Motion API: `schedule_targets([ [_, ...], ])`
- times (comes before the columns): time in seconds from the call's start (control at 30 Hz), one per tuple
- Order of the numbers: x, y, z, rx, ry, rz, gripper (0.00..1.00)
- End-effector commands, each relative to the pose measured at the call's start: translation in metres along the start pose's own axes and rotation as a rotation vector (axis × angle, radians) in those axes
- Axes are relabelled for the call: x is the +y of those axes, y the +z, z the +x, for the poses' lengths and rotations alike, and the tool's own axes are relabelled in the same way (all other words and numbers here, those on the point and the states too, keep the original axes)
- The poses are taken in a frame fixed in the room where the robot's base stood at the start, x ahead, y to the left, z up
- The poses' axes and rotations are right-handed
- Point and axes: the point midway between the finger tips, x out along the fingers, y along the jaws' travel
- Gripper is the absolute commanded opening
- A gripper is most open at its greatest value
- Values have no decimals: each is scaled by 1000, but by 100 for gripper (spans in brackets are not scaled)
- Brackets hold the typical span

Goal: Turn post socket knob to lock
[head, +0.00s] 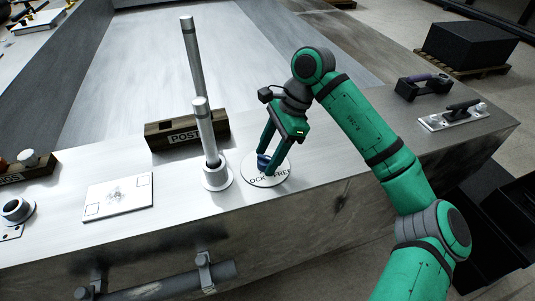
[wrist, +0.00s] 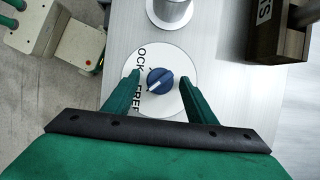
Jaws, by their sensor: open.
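The post socket knob (wrist: 160,81) is a small blue dial with a white pointer line, on a round white plate (wrist: 181,64) lettered around its edge. The part of the lettering I can read looks like "LOCK" and "FREE", with some letters hidden. In the wrist view the pointer slants toward the lower left. My gripper (head: 267,160) is open, and its green fingers reach down around the knob, one on each side. In the wrist view gaps show between the knob and both fingers (wrist: 160,92). A grey post (head: 205,132) stands upright in the socket (head: 218,179) just left of the plate.
A white plate (head: 118,198) lies to the left. A handled fixture (head: 452,116) is at the right. The bench's front edge is close to the knob plate.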

Motion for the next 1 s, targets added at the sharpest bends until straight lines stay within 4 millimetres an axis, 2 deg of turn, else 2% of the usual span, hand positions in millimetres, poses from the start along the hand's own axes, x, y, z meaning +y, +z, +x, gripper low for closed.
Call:
schedule_targets([
  [0.1, 0, 0, 0, 0, 0, 0, 49],
  [0.27, 0, 0, 0, 0, 1, -1, 11],
  [0.67, 0, 0, 0, 0, -22, 49, 11],
  [1.0, 3, -2, -2, 1, -121, 279, 11],
])
